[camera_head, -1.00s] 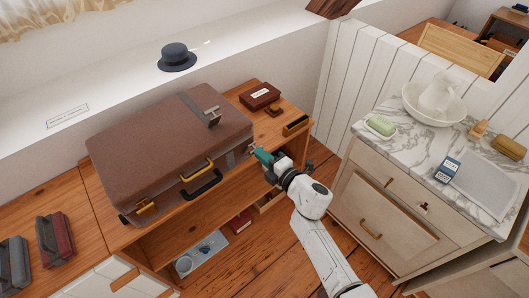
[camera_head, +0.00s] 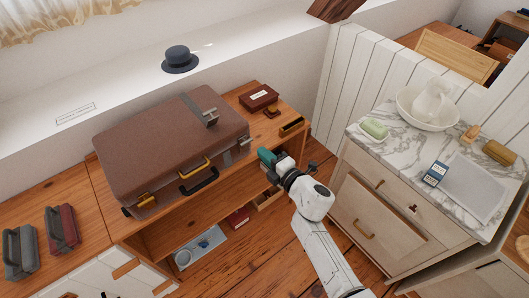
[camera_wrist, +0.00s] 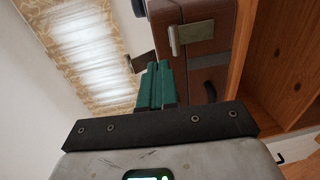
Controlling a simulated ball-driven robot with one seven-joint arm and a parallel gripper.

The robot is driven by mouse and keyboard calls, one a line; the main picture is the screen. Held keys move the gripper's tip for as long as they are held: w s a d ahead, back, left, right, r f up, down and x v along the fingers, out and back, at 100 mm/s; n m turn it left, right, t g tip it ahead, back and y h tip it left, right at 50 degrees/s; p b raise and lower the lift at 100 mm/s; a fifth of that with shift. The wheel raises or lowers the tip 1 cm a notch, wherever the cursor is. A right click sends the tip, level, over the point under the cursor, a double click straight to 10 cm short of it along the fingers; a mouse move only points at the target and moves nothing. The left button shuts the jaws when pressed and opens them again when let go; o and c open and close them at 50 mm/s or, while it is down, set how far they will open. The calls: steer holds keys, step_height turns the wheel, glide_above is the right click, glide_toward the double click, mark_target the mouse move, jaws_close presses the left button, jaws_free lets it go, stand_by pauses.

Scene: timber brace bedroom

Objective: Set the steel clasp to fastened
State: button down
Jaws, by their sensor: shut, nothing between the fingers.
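The large brown suitcase (camera_head: 165,155) lies shut on the wooden shelf unit. A steel clasp (camera_head: 244,142) is on its right end, small in the head view. The wrist view shows a steel plate (camera_wrist: 192,33) with a tab at its left end, on the brown suitcase side (camera_wrist: 208,55); it appears to be this clasp. I cannot tell whether it is fastened. My gripper (camera_head: 264,155) has teal fingers, shut and empty, just right of the suitcase end and apart from it. The fingers (camera_wrist: 155,82) point toward the suitcase in the wrist view, below and left of the plate.
The suitcase has brass fittings (camera_head: 146,200), a dark handle (camera_head: 200,182) and a strap with a metal plate (camera_head: 208,116) on top. A small brown box (camera_head: 258,97) sits behind my gripper. A marble-topped cabinet (camera_head: 395,150) stands to the right. Floor (camera_head: 275,240) shows between.

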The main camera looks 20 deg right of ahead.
steer(key=s+d+r+p, duration=0.2)
steer(key=s+r+p, duration=0.1)
steer(key=s, duration=0.3)
steer(key=shift+s+r, duration=0.35)
steer(key=shift+r, duration=0.45)
steer(key=shift+d, duration=0.1)
